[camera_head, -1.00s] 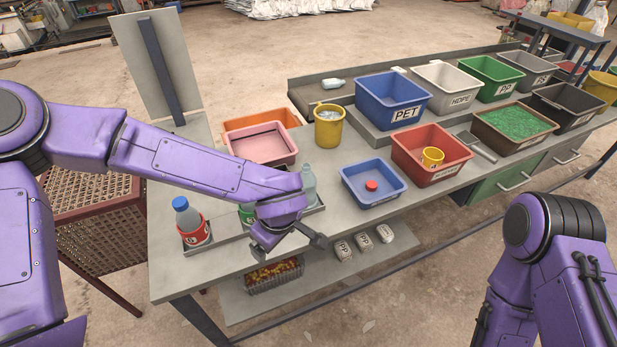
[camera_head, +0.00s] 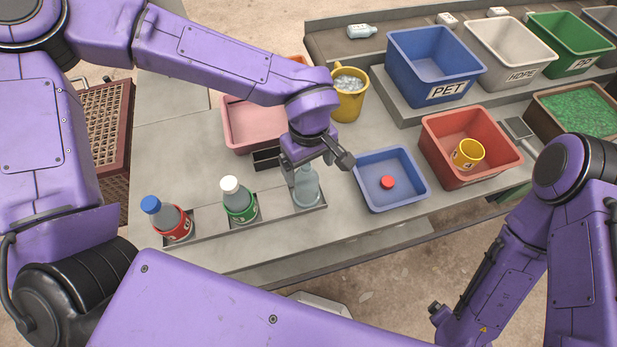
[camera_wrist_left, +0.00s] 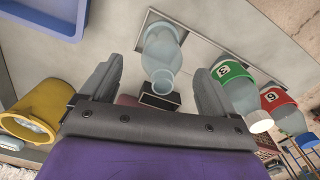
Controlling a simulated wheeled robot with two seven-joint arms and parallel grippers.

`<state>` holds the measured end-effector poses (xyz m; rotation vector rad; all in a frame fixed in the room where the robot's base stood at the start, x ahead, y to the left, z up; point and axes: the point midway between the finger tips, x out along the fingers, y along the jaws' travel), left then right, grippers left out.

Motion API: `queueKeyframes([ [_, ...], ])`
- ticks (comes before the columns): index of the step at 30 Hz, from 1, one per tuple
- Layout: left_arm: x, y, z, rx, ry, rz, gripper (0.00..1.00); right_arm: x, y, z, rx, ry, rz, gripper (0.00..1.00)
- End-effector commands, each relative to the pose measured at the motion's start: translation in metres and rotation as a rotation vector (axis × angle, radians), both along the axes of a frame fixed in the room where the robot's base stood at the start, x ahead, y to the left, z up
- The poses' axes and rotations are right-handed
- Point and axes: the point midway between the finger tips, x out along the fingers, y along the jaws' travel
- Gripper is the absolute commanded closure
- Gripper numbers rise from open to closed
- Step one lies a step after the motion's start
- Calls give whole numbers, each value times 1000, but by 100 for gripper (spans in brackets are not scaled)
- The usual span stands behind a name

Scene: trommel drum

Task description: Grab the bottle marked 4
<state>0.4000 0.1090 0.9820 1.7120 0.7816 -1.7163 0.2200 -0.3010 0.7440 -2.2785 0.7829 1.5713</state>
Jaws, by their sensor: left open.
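A clear bottle (camera_head: 306,188) without a cap stands in the right end of the bottle rack (camera_head: 266,207). No number 4 is readable on it. My left gripper (camera_head: 318,168) is open at its upper part. In the left wrist view, the clear bottle (camera_wrist_left: 161,56) shows between the open fingers (camera_wrist_left: 158,72); I cannot tell whether they touch it. A green-labelled bottle (camera_head: 239,203) with a white cap reads 3 in the wrist view (camera_wrist_left: 234,84). A red-labelled bottle (camera_head: 170,222) with a blue cap seems to read 6 there. My right arm's end (camera_head: 440,312) is low at right, its fingers unclear.
A blue tray (camera_head: 416,197) with a red cap (camera_head: 387,182) lies right of the clear bottle. A pink tray (camera_head: 236,142) and a yellow mug (camera_head: 350,104) are behind it. A red bin (camera_head: 483,180) and the PET bin (camera_head: 446,92) stand further right. The counter's left part is clear.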

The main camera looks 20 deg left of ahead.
Motion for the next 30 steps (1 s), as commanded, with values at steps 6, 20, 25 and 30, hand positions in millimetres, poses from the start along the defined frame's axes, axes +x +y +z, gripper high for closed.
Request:
queueKeyframes([
  [6, -1, 2, -28, 2, 5, 0, 11, 0, 0, 8, 1, 1, 0, 7],
  [20, -1, 2, -64, -1, -2, 1, 17, 0, 0, 12, 0, 0, 0, 7],
  [25, -1, 2, -64, -1, -2, 1, 66, 0, 0, 12, 0, 0, 0, 7],
  [30, -1, 2, -64, -1, -2, 1, 66, 0, 0, 12, 0, 0, 0, 7],
])
